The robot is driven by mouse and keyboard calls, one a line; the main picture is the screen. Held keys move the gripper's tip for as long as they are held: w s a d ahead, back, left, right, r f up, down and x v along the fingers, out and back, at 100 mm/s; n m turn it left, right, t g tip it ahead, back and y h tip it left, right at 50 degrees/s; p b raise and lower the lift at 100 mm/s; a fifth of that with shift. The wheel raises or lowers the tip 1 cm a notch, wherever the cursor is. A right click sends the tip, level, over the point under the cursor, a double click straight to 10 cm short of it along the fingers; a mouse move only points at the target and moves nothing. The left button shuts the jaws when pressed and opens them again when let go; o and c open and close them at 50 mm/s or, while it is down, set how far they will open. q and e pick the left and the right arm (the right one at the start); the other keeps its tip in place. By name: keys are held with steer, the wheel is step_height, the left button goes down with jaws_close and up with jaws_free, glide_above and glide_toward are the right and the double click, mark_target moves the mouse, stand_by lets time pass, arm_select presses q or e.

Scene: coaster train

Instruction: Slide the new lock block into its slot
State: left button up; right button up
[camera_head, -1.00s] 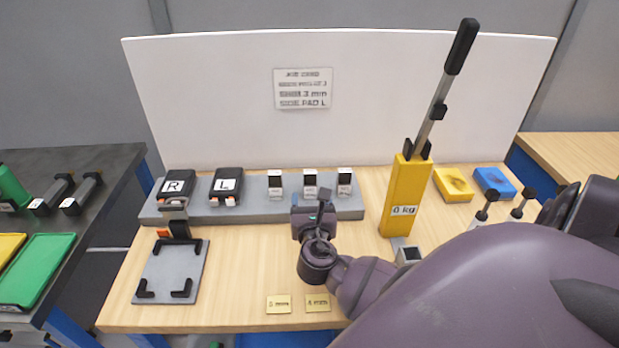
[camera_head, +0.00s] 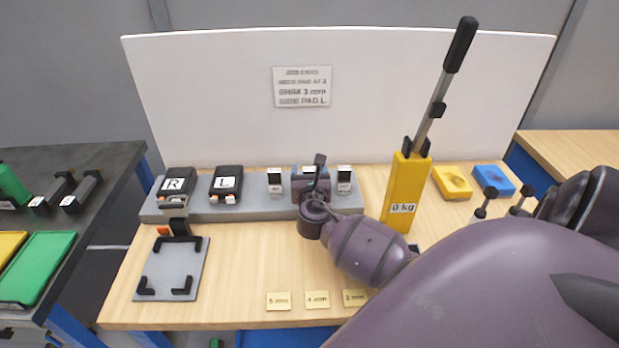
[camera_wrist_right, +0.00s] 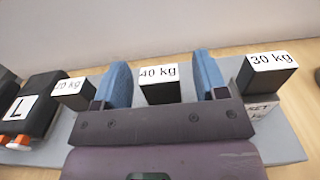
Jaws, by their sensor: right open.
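Three small dark blocks with white tops stand on the grey rack (camera_head: 240,212). In the right wrist view they read 20 kg (camera_wrist_right: 70,90), 40 kg (camera_wrist_right: 160,86) and 30 kg (camera_wrist_right: 270,70). My right gripper (camera_wrist_right: 160,68) is open, with its blue fingers on either side of the 40 kg block and visible gaps to it. In the head view the gripper (camera_head: 311,176) covers most of the middle block. A yellow lever post (camera_head: 402,190) reading 0 kg stands to the right. I cannot tell where the slot is. My left gripper is not in view.
Pads R (camera_head: 177,184) and L (camera_head: 226,184) lie on the rack's left part. A grey plate (camera_head: 172,268) with black corners lies front left. Small yellow mm tags (camera_head: 317,300) lie at the front edge. Yellow (camera_head: 453,183) and blue (camera_head: 493,181) trays sit back right.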

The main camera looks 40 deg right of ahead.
steer(key=c, duration=1.1)
steer(key=shift+r, duration=0.1)
